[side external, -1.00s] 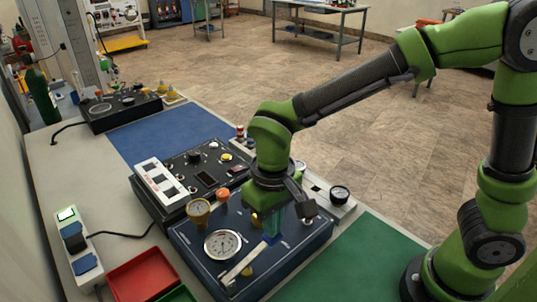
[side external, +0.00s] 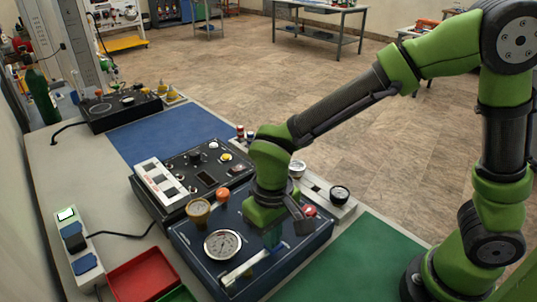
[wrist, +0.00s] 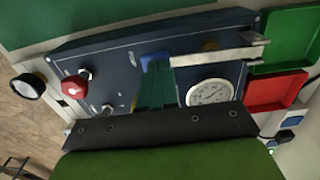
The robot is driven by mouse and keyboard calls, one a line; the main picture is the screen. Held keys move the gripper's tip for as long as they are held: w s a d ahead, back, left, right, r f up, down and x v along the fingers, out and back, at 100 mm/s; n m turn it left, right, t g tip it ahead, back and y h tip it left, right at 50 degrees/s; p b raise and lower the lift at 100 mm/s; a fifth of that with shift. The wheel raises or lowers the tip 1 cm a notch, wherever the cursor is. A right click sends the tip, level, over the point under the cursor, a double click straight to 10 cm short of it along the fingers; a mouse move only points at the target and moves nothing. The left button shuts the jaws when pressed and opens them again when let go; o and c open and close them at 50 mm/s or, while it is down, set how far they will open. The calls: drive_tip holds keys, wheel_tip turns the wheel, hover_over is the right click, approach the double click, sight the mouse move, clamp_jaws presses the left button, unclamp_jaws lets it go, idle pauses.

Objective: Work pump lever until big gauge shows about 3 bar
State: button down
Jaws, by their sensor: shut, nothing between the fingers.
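The pump lever (side external: 246,267) is a pale bar on the dark blue panel (side external: 205,272). It also shows in the wrist view (wrist: 220,58), with a blue end (wrist: 155,62). The big gauge (side external: 222,244) is a round white dial beside the lever, also seen in the wrist view (wrist: 210,92). Its needle is too small to read. My gripper (side external: 273,240) is shut and empty, pointing down at the lever's blue end. Its teal fingers (wrist: 155,92) overlap that end in the wrist view; I cannot tell whether they touch it.
A red tray (side external: 143,273) and green mat (side external: 350,262) flank the panel.

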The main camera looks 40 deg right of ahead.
drive_tip(key=shift+r, duration=1.85)
drive_tip(key=shift+f, duration=0.95)
drive_tip(key=shift+r, duration=0.95)
wheel_tip(320, 180, up, 7)
